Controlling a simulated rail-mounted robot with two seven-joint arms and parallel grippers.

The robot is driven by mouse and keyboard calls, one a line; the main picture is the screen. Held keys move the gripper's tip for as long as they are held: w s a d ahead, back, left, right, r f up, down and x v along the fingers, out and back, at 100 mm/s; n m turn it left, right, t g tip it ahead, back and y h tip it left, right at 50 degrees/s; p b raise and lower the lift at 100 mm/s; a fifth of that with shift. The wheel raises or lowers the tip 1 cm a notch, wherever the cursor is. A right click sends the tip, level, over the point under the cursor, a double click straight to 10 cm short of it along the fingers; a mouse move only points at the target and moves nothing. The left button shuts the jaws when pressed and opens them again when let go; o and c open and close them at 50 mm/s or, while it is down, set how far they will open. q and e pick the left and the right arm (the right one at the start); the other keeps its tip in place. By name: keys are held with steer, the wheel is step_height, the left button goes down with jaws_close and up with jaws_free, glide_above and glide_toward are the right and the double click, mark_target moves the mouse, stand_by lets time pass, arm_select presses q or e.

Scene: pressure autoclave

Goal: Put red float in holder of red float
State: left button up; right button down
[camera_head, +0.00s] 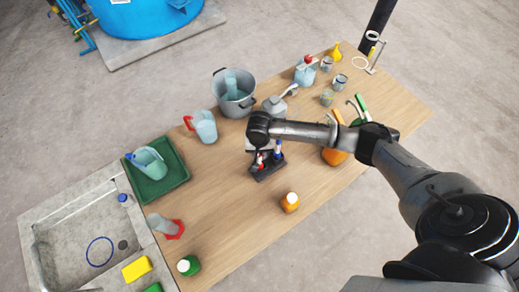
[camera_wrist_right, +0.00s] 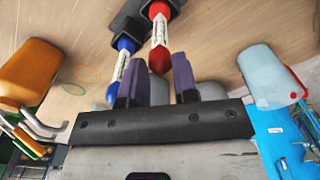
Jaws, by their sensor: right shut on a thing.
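The red float (camera_wrist_right: 159,38) is a white-scaled tube with red ends, and it lies between the two fingers of my right gripper (camera_wrist_right: 159,78). That gripper is shut on it. In the head view my right gripper (camera_head: 267,147) is low over the black holder (camera_head: 268,170), and red shows near the holder's left part. The blue float (camera_wrist_right: 123,58) is beside the red one, toward the holder's other side. The red float's far end meets the dark holder (camera_wrist_right: 134,8) in the wrist view; I cannot tell how deep it sits. My left gripper is out of view.
A jug with a red handle (camera_head: 204,127) and a metal pot (camera_head: 235,104) are to the left and behind. A green tray (camera_head: 180,182) and sink are further left. Table right of the bottle is clear.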

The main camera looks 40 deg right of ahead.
steer(key=c, duration=0.9)
jaws_free()
steer(key=shift+f, duration=0.15)
step_height(320, 180, up, 12)
steer(key=s+a+f+n+t+y, duration=0.2)
steer(key=s+a+f+n, duration=0.5)
steer(key=s+a, duration=0.4)
steer(key=s+d+n, duration=0.1)
steer(key=s, duration=0.3)
steer(key=s+d+n+t+h, duration=0.1)
steer(key=s, duration=0.4)
steer(key=s+d+n, duration=0.1)
steer(key=s, duration=0.4)
steer(key=shift+s+d+r+h+b, duration=0.1)
steer(key=shift+s+d+h+b, duration=0.1)
steer(key=shift+h+b, duration=0.1)
